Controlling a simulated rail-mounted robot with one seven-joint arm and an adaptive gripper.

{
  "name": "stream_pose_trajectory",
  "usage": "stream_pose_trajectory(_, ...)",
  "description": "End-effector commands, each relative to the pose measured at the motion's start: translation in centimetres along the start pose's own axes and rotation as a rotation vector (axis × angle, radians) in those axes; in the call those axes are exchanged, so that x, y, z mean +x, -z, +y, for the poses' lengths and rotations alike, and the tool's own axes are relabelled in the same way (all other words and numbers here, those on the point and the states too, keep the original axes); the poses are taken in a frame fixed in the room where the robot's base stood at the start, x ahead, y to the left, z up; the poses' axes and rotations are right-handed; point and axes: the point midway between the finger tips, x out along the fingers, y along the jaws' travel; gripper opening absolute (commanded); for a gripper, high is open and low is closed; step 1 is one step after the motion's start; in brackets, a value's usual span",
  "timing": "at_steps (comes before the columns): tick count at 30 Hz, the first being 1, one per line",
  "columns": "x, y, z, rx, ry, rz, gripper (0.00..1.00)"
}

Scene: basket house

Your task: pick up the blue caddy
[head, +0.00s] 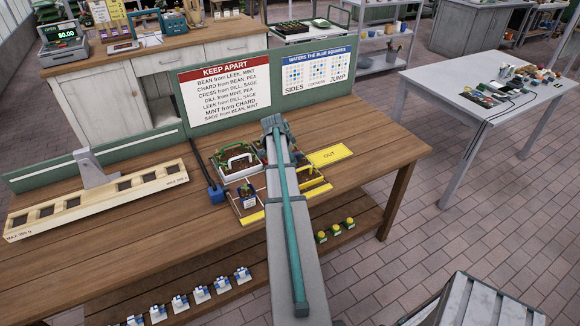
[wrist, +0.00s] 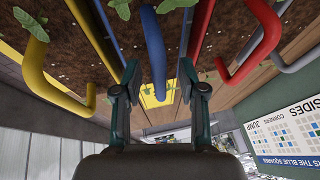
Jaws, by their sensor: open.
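In the wrist view, the blue caddy shows as a blue handle (wrist: 152,40) over dark soil with small green sprouts. My gripper (wrist: 159,68) is open, with one finger on each side of this handle and gaps visible between. In the head view, my arm covers the gripper's fingers and I cannot make out the blue caddy there.
A yellow handle (wrist: 40,60) is left of the blue one in the wrist view; red (wrist: 245,45) and grey handles are to the right.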

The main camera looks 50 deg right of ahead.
Motion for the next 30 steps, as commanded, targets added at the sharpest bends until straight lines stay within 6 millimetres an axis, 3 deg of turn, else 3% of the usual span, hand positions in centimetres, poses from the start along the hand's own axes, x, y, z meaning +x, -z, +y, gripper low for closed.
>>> stream_pose_trajectory(4, -0.01, -0.01, 0.01, 0.000, 0.000, 0.000, 0.38)
stream_pose_trajectory(11, -0.04, -0.02, 0.00, 0.000, 0.000, 0.000, 0.00)
stream_pose_trajectory(30, -0.13, 0.03, -0.04, 0.000, 0.001, 0.000, 0.00)
